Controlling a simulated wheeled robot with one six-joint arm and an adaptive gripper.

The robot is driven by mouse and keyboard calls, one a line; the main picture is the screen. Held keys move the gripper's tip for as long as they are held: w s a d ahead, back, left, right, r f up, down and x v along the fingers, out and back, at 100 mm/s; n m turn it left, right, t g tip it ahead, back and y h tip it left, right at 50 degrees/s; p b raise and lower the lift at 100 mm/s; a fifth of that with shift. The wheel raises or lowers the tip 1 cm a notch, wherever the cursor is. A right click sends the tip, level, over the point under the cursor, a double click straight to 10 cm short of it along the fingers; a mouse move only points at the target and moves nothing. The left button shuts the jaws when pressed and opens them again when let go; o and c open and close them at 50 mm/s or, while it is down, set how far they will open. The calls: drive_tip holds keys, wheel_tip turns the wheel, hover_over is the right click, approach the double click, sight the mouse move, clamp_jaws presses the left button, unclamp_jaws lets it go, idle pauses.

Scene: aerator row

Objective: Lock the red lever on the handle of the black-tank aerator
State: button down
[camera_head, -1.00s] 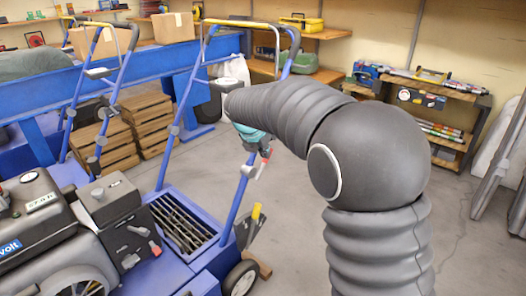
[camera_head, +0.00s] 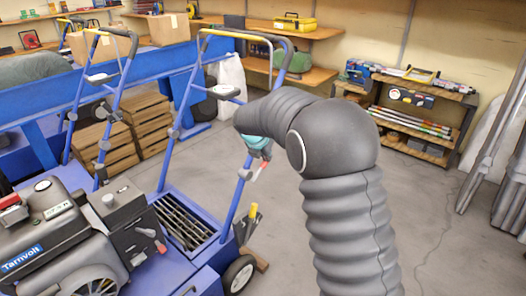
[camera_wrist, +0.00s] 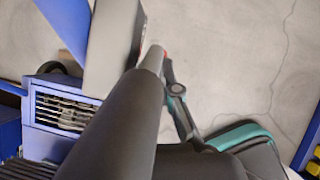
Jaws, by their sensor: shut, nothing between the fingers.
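The nearest aerator (camera_head: 185,262) has a dark engine and tank, with a blue handle rising to the back right. A small red lever (camera_head: 263,171) shows at a grey clamp (camera_head: 245,173) low on the right handle tube. My gripper (camera_head: 258,152), with a teal body, is just above the lever beside that tube, partly hidden by my arm. In the wrist view, my gripper (camera_wrist: 171,80) is shut and empty, near a small red patch (camera_wrist: 166,56) mostly hidden behind a dark cylinder (camera_wrist: 115,130). I cannot tell whether the gripper touches the lever.
A second blue handle (camera_head: 105,110) stands to the left. Wooden crates (camera_head: 150,122) and a white sack (camera_head: 232,82) are behind. A tool shelf (camera_head: 420,95) stands at the back right. The grey floor (camera_head: 430,215) right of the aerator is clear.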

drive_tip(key=shift+a, duration=0.1)
drive_tip(key=shift+s+r+p, duration=0.2)
drive_tip(key=shift+r+p, duration=0.25)
drive_tip(key=shift+r, duration=0.05)
drive_tip(key=s+r, duration=0.4)
drive_tip(key=r, duration=0.8)
drive_tip(key=shift+a, duration=0.4)
drive_tip(key=shift+s, duration=0.1)
